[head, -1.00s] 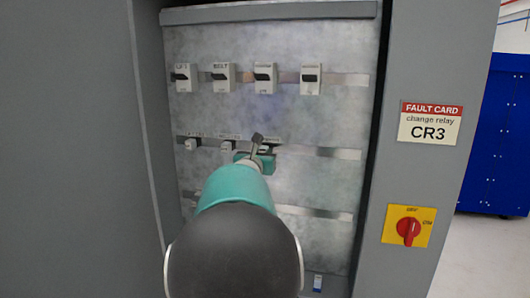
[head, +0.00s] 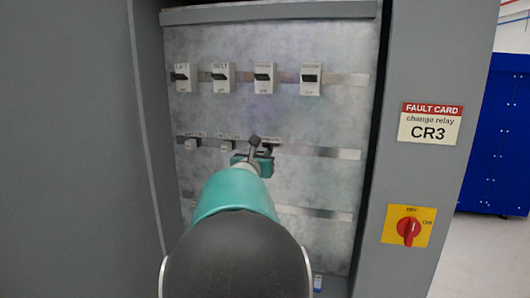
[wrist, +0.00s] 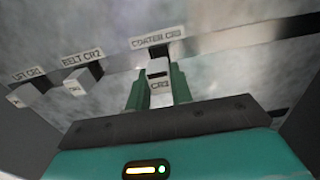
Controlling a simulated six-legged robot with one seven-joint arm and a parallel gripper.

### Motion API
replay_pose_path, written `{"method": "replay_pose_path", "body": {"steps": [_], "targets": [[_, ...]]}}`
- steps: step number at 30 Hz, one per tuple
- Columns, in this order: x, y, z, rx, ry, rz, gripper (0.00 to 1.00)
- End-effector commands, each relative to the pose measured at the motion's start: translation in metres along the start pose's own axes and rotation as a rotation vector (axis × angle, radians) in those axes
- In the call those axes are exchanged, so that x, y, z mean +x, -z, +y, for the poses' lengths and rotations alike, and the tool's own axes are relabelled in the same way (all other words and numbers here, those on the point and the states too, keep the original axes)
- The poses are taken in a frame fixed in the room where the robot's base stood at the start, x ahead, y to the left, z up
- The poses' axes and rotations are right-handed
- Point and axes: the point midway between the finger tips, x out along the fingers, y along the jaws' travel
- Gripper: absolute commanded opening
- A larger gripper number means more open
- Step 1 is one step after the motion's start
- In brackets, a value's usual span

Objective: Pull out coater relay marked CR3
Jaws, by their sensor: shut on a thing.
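The relay marked CR3 (wrist: 159,86) is a small white block with a dark band, seen in the wrist view below the COATER CR3 label (wrist: 158,38). My gripper (wrist: 159,92) is shut on it, with one green finger on each side. In the head view my gripper (head: 252,161) is at the right end of the middle row, and it and my arm hide most of the relay. I cannot tell whether the relay is still seated in its socket.
Relays CR2 (wrist: 87,77) and CR1 (wrist: 25,95) sit to the left on the same rail. A row of breakers (head: 265,79) is above. The cabinet's right side carries the CR3 fault card (head: 430,123) and a red rotary switch (head: 408,227). A blue cabinet (head: 497,140) stands far right.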

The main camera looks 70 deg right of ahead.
Motion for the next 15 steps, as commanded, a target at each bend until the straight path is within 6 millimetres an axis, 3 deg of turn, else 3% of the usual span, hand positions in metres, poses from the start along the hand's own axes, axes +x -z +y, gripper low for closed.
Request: {"method": "replay_pose_path", "body": {"steps": [15], "targets": [[-0.029, 0.000, 0.000, 0.000, -0.001, 0.000, 0.00]]}}
